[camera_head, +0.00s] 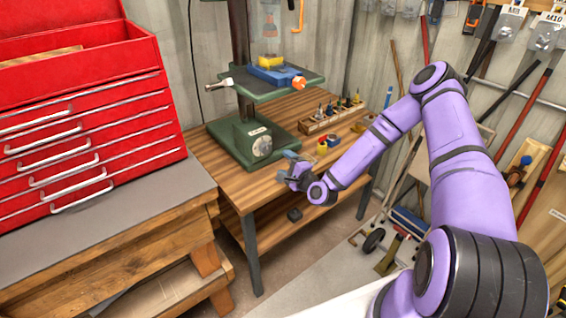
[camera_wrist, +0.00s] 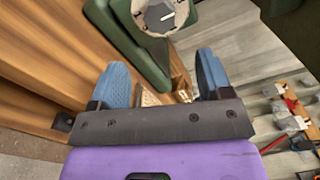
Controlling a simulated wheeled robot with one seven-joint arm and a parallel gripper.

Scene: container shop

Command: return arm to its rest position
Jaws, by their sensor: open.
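My purple arm reaches from the lower right of the head view over the wooden table (camera_head: 230,186). My gripper (camera_head: 290,160) is at the table's front part, just in front of the green drill press base (camera_head: 252,142). In the wrist view, my gripper (camera_wrist: 162,78) shows two blue fingertips spread wide apart with nothing held between them. The green base with its round grey dial (camera_wrist: 160,14) appears beyond the fingers there.
A red tool chest (camera_head: 90,130) stands on a workbench at left. A wooden holder (camera_head: 330,117) with several bits and small red and yellow items (camera_head: 322,148) lie near my forearm. Tools hang on the wall at right. Floor shows in front of the table.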

